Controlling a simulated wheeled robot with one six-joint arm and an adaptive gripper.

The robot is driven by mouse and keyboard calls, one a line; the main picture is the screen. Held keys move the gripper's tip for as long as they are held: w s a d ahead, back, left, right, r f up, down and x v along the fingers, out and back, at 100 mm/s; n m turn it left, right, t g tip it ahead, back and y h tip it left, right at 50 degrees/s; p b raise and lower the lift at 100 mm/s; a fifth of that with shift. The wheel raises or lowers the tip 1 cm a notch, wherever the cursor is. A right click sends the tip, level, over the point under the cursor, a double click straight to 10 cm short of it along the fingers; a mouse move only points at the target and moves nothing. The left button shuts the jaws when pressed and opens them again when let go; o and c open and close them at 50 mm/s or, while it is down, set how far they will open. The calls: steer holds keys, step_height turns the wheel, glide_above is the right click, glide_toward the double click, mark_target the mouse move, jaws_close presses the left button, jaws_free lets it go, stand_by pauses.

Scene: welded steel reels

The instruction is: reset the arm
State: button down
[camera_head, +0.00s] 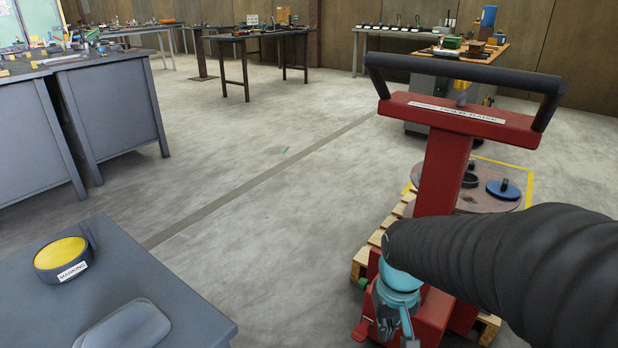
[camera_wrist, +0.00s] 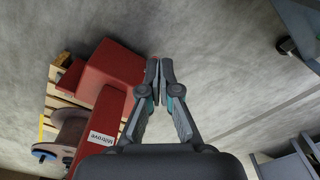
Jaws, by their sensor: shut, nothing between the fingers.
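My gripper (camera_wrist: 159,70) shows in the wrist view with its two fingertips together and nothing between them. It points down over bare grey floor, beside the red machine (camera_wrist: 105,75). In the head view my black-sleeved arm comes in from the right and the gripper (camera_head: 396,340) is partly cut off by the bottom edge. It appears in front of the base of the red machine (camera_head: 440,165).
A reel (camera_head: 450,190) lies on a wooden pallet (camera_head: 365,262) behind the red machine. A grey desk (camera_head: 190,325) with a yellow-topped round marking container (camera_head: 60,254) is at lower left. Workbenches (camera_head: 115,115) stand along the left and back.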

steer(key=s+d+r+t, duration=0.1)
steer(key=s+r+t, duration=0.4)
steer(key=r, duration=0.6)
steer(key=shift+s+d+r, duration=0.15)
steer(key=shift+s+r, duration=0.25)
steer(key=shift+s, duration=0.75)
